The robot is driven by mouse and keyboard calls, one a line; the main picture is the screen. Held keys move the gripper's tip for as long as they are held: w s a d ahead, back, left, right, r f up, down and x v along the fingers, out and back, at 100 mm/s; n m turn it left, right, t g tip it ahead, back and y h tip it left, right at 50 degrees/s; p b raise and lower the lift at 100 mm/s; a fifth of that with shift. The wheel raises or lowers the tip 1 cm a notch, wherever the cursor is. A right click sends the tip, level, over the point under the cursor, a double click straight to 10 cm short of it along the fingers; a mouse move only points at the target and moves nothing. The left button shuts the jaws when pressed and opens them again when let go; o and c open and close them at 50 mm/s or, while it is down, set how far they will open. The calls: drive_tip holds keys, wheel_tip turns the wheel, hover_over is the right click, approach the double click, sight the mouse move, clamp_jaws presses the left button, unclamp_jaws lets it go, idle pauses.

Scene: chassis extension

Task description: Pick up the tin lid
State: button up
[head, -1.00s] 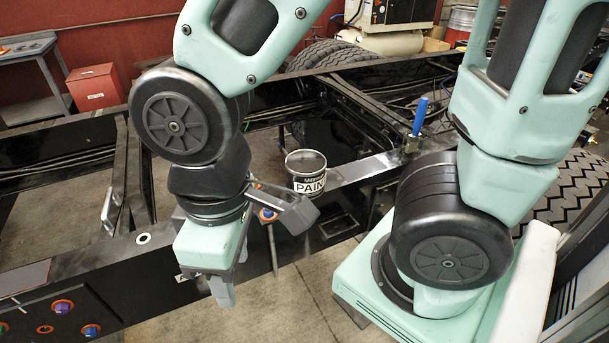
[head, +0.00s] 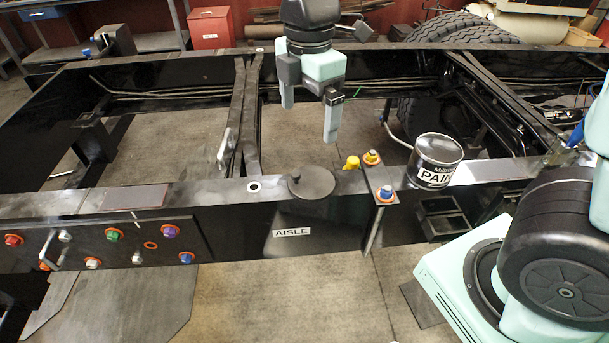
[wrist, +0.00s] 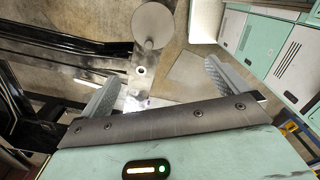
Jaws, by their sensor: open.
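The tin lid, a flat round dark grey disc (head: 311,183), lies on top of the near black chassis rail, overhanging its edges, left of the paint tin (head: 436,165). My gripper (head: 309,122) is open and empty. In the head view it appears above and beyond the lid, over the gap between the rails, fingers pointing down. In the wrist view both fingers (wrist: 163,85) are spread, with the lid ahead of them and apart.
A small bracket with orange and blue bolts (head: 380,180) stands just right of the lid. A yellow knob (head: 351,162) is close behind it. A dark crossmember (head: 245,125) runs back on the left. The near rail carries an AISLE label (head: 291,232) and coloured bolts.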

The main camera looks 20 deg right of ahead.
drive_tip(key=w, duration=0.1)
drive_tip(key=n+p, duration=0.1)
drive_tip(key=p, duration=0.1)
hover_over(310, 182)
drive_tip(key=f, duration=1.2)
drive_tip(key=shift+a, duration=0.25)
drive_tip(key=shift+d+f+p, duration=0.15)
drive_tip(key=shift+f+p, duration=0.2)
drive_tip(key=shift+f, duration=1)
drive_tip(key=shift+d+f+p, duration=0.1)
drive_tip(key=shift+f+p, duration=0.2)
drive_tip(key=shift+f, duration=1.05)
drive_tip(key=c, duration=0.7)
